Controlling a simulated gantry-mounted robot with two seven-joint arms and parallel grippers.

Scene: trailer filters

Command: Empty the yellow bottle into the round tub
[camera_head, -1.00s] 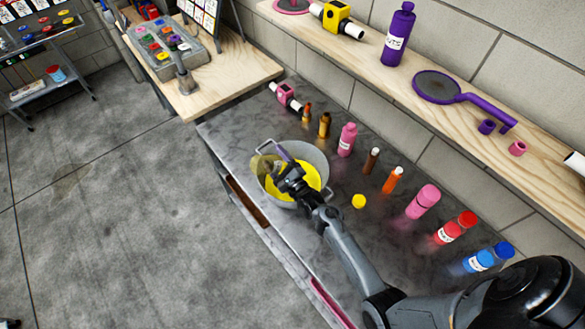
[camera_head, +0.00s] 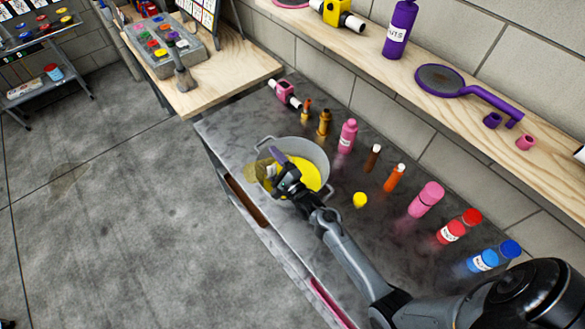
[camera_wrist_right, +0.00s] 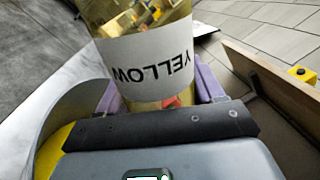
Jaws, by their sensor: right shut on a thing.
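The round grey tub (camera_head: 319,157) stands on the dark counter with a pool of yellow liquid (camera_head: 309,181) in it. My right gripper (camera_head: 277,164), with purple fingers, is over the tub's left part. It is shut on the yellow bottle (camera_head: 257,172), which is tilted at the tub's left rim and partly hidden by the gripper. In the right wrist view the bottle (camera_wrist_right: 140,22) looks see-through, and its white label reads YELLOW upside down. The bottle's mouth is hidden. My left gripper is not in view.
A yellow cap (camera_head: 360,200) lies on the counter right of the tub. Several bottles, including a pink one (camera_head: 347,136) and an orange one (camera_head: 394,177), stand along the wall side. A wooden shelf (camera_head: 470,110) runs above them.

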